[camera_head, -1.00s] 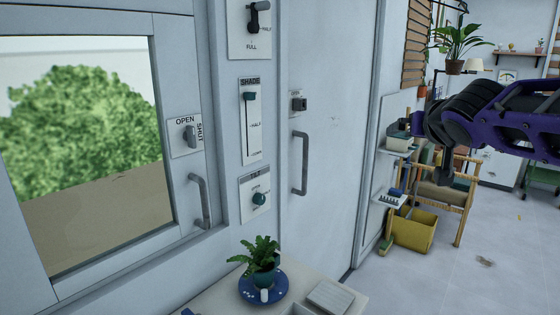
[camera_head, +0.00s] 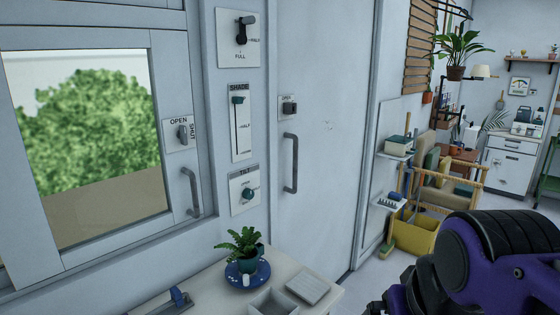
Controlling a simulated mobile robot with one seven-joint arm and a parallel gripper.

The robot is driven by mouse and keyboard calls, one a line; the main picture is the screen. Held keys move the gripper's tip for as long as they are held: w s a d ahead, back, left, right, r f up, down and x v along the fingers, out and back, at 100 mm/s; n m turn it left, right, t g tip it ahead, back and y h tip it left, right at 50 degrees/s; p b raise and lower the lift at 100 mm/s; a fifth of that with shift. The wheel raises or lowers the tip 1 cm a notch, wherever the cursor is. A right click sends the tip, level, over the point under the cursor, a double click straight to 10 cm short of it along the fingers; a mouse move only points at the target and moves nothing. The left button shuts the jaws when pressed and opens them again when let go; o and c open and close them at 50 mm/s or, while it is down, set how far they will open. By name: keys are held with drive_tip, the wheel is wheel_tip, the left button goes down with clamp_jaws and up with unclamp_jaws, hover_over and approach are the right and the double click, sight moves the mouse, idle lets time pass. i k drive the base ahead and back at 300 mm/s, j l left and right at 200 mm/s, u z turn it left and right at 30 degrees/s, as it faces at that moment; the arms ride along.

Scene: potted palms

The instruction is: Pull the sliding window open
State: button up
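The sliding window (camera_head: 28,165) fills the left of the head view, with a pale frame and a green bush showing through the glass. Its grey bar handle (camera_head: 192,193) stands upright on the right side of the frame. A small latch knob (camera_head: 183,134) sits above the handle on a plate marked OPEN and SHUT. My purple and black arm shows at the lower right, well apart from the window. My gripper is not in view.
A shelf (camera_head: 325,300) below the window holds a potted fern (camera_head: 240,246) on a blue saucer (camera_head: 247,275), and trays. Control plates and a door with a handle (camera_head: 291,163) are right of the window. A yellow bin (camera_head: 412,235) stands further right.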

sight(30, 254)
drive_tip(key=u, duration=1.45)
